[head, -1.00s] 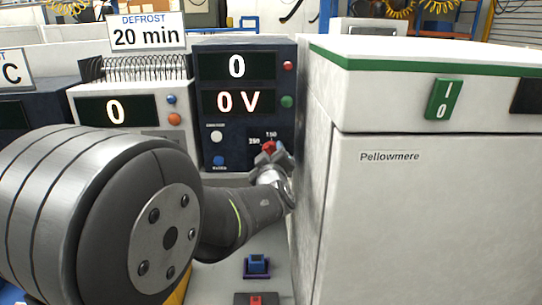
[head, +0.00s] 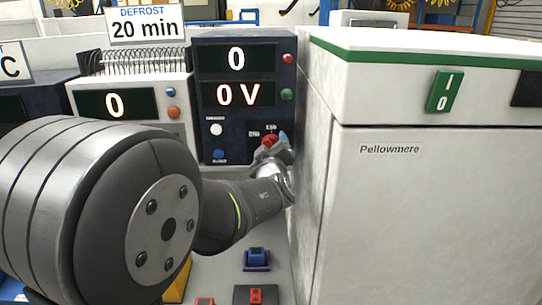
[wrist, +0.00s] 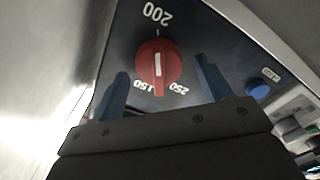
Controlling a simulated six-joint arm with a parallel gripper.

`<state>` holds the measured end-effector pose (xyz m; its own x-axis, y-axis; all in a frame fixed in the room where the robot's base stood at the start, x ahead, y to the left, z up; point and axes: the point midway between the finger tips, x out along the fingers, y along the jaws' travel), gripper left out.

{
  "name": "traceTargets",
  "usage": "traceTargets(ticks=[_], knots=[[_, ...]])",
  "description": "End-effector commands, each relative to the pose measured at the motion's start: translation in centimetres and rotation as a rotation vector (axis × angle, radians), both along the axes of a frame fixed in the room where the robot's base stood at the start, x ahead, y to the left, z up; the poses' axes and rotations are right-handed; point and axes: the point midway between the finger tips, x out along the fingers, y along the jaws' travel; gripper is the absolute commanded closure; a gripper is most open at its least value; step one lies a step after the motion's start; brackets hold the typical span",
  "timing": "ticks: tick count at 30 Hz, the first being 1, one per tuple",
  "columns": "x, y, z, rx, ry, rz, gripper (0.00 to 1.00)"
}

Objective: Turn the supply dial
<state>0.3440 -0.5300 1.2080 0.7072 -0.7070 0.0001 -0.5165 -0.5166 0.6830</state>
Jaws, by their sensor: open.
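The red supply dial (wrist: 158,67) is on the dark supply unit (head: 236,122), whose displays read 0 and 0 V. In the wrist view, the dial is surrounded by marks reading 150, 200 and 250. A white line on it runs up and down the picture, in line with the 200 mark; which end points is unclear. My gripper (wrist: 160,82) is open, with one blue finger on each side of the dial and visible gaps between. In the head view my gripper (head: 277,140) partly hides the dial.
The large white Pellowmere cabinet (head: 420,220) with a green switch (head: 443,91) stands close on the right of my gripper. A white unit (head: 131,101) showing 0 is on the left. Small blue (head: 257,258) and red (head: 256,295) switches sit below my arm.

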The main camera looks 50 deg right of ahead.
Motion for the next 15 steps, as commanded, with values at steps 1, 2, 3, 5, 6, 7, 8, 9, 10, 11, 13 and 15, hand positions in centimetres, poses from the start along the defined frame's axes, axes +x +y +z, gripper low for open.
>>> traceTargets(ticks=[1, 2, 3, 5, 6, 7, 8, 9, 10, 11, 13, 15], knots=[[-0.2, 0.2, 0.0, 0.000, 0.000, -0.001, 0.29], [-0.4, 0.4, 0.0, 0.000, 0.000, -0.001, 0.29], [-0.8, 0.7, 0.0, 0.000, 0.000, -0.001, 0.29], [-1.4, 1.4, 0.1, -0.001, 0.000, -0.001, 0.29], [-1.9, 1.9, 0.1, -0.001, 0.000, -0.001, 0.29], [-2.3, 2.3, 0.1, -0.002, 0.000, -0.001, 0.29], [-2.8, 2.7, 0.1, -0.001, -0.001, -0.003, 0.29], [-3.4, 3.3, 0.1, -0.001, -0.001, -0.003, 0.29], [-3.9, 3.8, 0.1, -0.001, 0.000, -0.002, 0.29], [-4.3, 4.3, 0.1, -0.002, 0.000, -0.001, 0.29], [-5.4, 5.3, 0.1, -0.002, -0.001, -0.004, 0.29], [-6.4, 6.4, 0.1, -0.002, 0.000, -0.003, 0.29]])
